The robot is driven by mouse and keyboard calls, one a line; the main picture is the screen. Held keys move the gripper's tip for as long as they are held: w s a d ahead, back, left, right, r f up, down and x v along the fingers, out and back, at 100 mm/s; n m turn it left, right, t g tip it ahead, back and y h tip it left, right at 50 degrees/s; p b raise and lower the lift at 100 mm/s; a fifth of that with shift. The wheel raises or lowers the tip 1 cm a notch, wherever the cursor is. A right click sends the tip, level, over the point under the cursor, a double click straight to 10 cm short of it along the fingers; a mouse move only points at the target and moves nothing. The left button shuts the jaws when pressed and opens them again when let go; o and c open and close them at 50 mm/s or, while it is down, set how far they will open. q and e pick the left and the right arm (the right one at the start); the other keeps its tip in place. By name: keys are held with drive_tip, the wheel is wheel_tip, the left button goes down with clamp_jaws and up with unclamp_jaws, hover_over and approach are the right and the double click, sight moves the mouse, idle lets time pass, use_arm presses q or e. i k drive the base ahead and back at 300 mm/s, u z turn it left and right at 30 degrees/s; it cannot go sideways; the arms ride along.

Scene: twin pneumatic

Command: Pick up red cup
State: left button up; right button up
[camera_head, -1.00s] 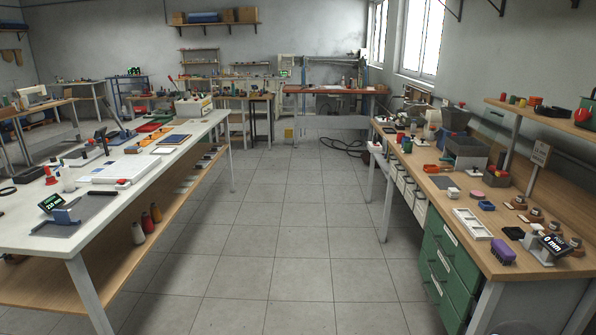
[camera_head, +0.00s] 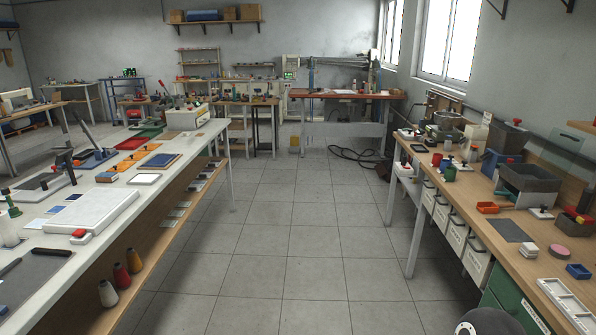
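A small red cup-like object (camera_head: 437,159) stands upright on the wooden bench (camera_head: 515,263) on the right, near the bench's aisle-side edge toward its far end. A small green cup-like object (camera_head: 450,174) stands just in front of it, to the right. A red-topped item is close beside them; it is too small to make out. Neither of my grippers is in view. A dark rounded part shows at the bottom edge, right of centre; I cannot tell whether it belongs to my arm.
A tiled aisle (camera_head: 290,235) runs clear between the white table (camera_head: 120,220) on the left and the right bench. A grey bin (camera_head: 528,186) and an orange tray (camera_head: 490,208) sit on the right bench. A black hose (camera_head: 355,155) lies on the floor ahead.

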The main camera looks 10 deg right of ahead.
sight(437, 159)
drive_tip(key=z, duration=0.4)
drive_tip(key=i, duration=1.4)
drive_tip(key=z, duration=0.85)
drive_tip(key=i, duration=0.3)
drive_tip(key=k, duration=0.85)
drive_tip(key=z, duration=0.2)
drive_tip(key=i, duration=0.85)
drive_tip(key=u, duration=0.1)
